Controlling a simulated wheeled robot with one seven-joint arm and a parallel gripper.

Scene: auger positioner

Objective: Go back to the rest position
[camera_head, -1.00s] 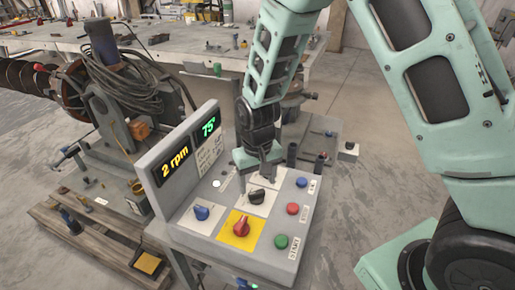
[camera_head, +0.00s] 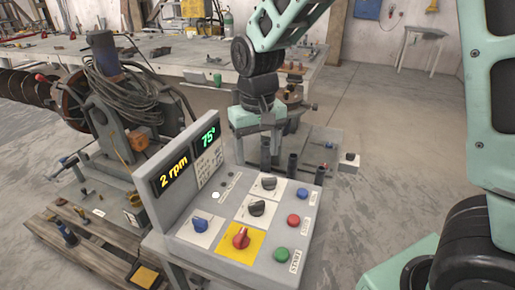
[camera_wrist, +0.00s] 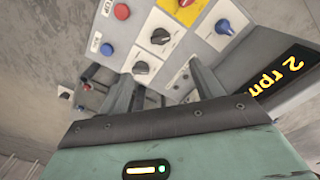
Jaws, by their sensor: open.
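My gripper (camera_head: 257,147) is open and empty, raised behind the far edge of the grey control panel (camera_head: 228,248), apart from its knobs. In the wrist view the two fingers of my gripper (camera_wrist: 162,76) are spread, with the panel beyond them. The panel carries two black knobs, one nearer (camera_head: 256,208) and one farther (camera_head: 268,183), a blue knob (camera_head: 200,225) and a red knob (camera_head: 240,237) on a yellow square. Blue (camera_head: 302,194), red (camera_head: 293,220) and green (camera_head: 281,255) buttons line its right side. The displays read 2 rpm (camera_head: 174,170) and 75° (camera_head: 208,138).
An auger machine with coiled cable (camera_head: 130,95) stands left of the panel, over a wooden pallet (camera_head: 88,247). A long workbench (camera_head: 190,64) runs behind. A small grey box (camera_head: 349,161) stands right of the panel. Open concrete floor lies to the right.

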